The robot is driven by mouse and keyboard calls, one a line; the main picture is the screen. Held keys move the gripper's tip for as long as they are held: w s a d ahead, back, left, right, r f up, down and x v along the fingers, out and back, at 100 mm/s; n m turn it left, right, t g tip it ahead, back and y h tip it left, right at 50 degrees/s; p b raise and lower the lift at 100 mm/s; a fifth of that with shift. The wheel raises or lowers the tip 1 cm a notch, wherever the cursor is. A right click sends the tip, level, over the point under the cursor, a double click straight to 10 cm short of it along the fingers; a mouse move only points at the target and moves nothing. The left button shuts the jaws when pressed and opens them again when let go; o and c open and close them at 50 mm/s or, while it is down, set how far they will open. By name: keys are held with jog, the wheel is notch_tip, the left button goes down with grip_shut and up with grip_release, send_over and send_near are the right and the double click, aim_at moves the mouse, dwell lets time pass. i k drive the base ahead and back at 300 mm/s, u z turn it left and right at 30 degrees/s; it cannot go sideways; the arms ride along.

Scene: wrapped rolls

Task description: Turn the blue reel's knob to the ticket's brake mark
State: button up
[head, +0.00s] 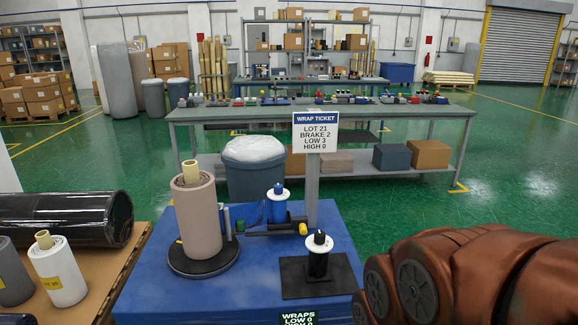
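The blue reel (278,212) stands upright on the blue platform, behind the black reel. The wrap ticket (315,133) stands on a grey post behind the reels and reads LOT 21, BRAKE 2, LOW 3, HIGH 0. The black reel (318,264), with its own white disc and dark knob (319,237), stands on a black plate at the right. My reddish-brown arm fills the lower right; my gripper is not in view.
A wrapped roll (196,222) stands on a round dark turntable (203,262) left of the reels. A yellow-and-black device (270,229) lies between. A display (298,318) reads WRAPS LOW 0 at the front edge. A cardboard-coloured table (102,275) with rolls is at left.

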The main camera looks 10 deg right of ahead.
aim_at(278, 189)
jog(key=u, duration=0.4)
jog(key=i, duration=1.2)
jog(key=z, duration=0.25)
